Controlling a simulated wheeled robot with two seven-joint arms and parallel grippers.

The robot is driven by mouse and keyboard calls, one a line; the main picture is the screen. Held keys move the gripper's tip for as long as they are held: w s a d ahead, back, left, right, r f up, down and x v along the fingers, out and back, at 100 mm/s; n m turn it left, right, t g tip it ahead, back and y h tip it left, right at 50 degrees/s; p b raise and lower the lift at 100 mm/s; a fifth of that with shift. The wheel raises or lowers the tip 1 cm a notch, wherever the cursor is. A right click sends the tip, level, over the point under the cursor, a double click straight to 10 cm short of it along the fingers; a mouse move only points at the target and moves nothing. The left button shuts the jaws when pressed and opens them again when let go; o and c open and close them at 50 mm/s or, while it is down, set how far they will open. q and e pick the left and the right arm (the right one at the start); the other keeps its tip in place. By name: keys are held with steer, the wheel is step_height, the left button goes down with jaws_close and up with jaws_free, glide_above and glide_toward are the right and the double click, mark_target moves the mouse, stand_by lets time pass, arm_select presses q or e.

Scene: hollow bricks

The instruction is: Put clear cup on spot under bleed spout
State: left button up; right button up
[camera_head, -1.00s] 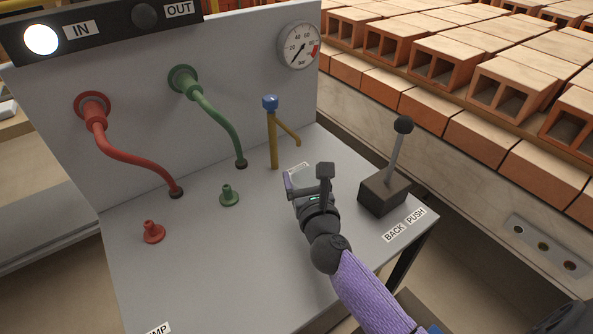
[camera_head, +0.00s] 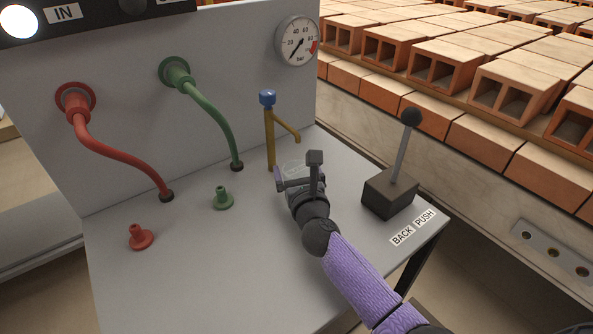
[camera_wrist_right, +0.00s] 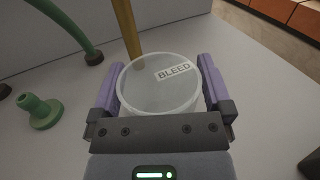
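The clear cup (camera_head: 293,166) is upright between the fingers of my right gripper (camera_head: 299,178), just in front of the bleed spout (camera_head: 284,126). In the right wrist view the clear cup (camera_wrist_right: 160,95) fills the space between the two purple fingers of the right gripper (camera_wrist_right: 160,88), which press on its sides. The BLEED label (camera_wrist_right: 174,72) shows through the cup. The yellow spout post (camera_wrist_right: 128,35) stands just beyond the cup's rim. I cannot tell whether the cup's base touches the bench. My left gripper is not in view.
A lever on a dark block (camera_head: 390,192) stands right of my right gripper. Green (camera_head: 223,198) and red (camera_head: 140,238) fittings stand on the bench (camera_head: 220,280) to the left, below green (camera_head: 212,115) and red (camera_head: 115,155) hoses. The front middle of the bench is clear.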

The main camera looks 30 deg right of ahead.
steer(key=shift+r, duration=0.3)
steer(key=p+v, duration=0.2)
steer(key=v, duration=0.9)
steer(key=shift+s+f, duration=0.1)
steer(key=shift+s, duration=0.15)
steer(key=shift+s+a, duration=0.1)
steer(key=shift+s, duration=0.2)
